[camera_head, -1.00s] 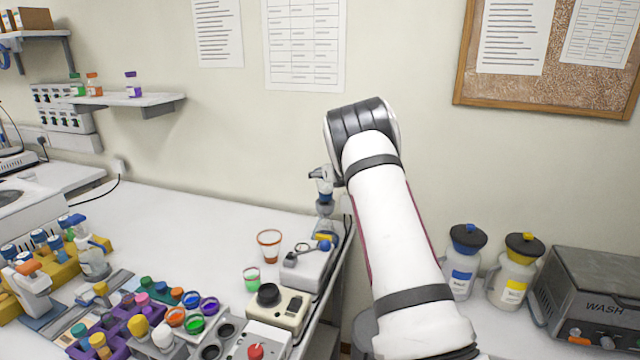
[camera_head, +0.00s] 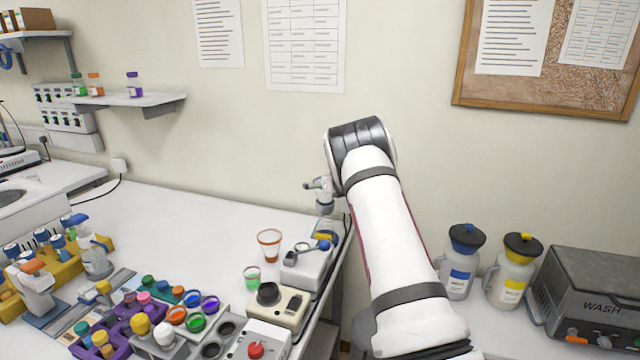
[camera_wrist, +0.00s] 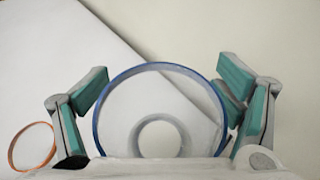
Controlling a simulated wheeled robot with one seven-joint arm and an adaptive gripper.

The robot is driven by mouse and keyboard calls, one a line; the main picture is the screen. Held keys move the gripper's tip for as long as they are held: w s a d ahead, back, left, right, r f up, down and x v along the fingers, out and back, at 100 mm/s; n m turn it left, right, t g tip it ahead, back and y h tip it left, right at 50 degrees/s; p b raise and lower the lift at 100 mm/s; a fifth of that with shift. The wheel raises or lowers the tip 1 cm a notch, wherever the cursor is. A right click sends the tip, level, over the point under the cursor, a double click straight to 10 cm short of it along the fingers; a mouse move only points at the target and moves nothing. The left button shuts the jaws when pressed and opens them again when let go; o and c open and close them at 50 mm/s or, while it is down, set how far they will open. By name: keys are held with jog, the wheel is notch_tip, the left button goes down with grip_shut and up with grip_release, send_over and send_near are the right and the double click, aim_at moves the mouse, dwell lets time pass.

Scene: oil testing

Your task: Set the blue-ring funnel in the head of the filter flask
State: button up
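The blue-ring funnel (camera_wrist: 102,98) fills the middle of the wrist view, seen from above as a blue rim around a pale bowl with a round hole. My gripper (camera_wrist: 165,85) has its teal-padded fingers close against it on both sides and appears shut on it; the contact is partly hidden. In the head view my gripper (camera_head: 319,187) is small and points down over the filter flask (camera_head: 324,228) at the table's back right corner. The flask is partly hidden there and does not show in the wrist view. I cannot tell whether the funnel touches its head.
The table's right edge is close.

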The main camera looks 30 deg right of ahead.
jog(key=shift+r, duration=0.15)
jog(key=shift+s+r, duration=0.15)
jog(key=d+v, duration=0.1)
jog(key=v, duration=1)
jog(key=s+a+r+m+h, duration=0.2)
jog(key=r+m, duration=0.3)
jog(key=r, duration=0.1)
jog(key=s+a+r+m+h, duration=0.1)
jog(key=s+a+r+m, duration=0.15)
jog(key=r+m, duration=0.35)
jog(key=s+a+r+m+g+h, duration=0.1)
jog(key=s+a+r+m+g, duration=0.1)
jog(key=s+a+r+m, duration=0.5)
jog(key=s+a+f+m+g+y, duration=0.2)
jog(key=s+a+m, duration=0.6)
jog(key=s+a, duration=0.4)
jog(key=s+a+f+m+g+y, duration=0.2)
jog(key=s+a+m, duration=0.7)
jog(key=s, duration=1.1)
jog(key=a+g, duration=0.1)
jog(key=a, duration=0.2)
jog(key=shift+s+f+g+y+p, duration=0.3)
jog(key=shift+s+g+y+p, duration=0.05)
jog(key=shift+g+y+p, duration=0.05)
jog(key=shift+a, duration=0.1)
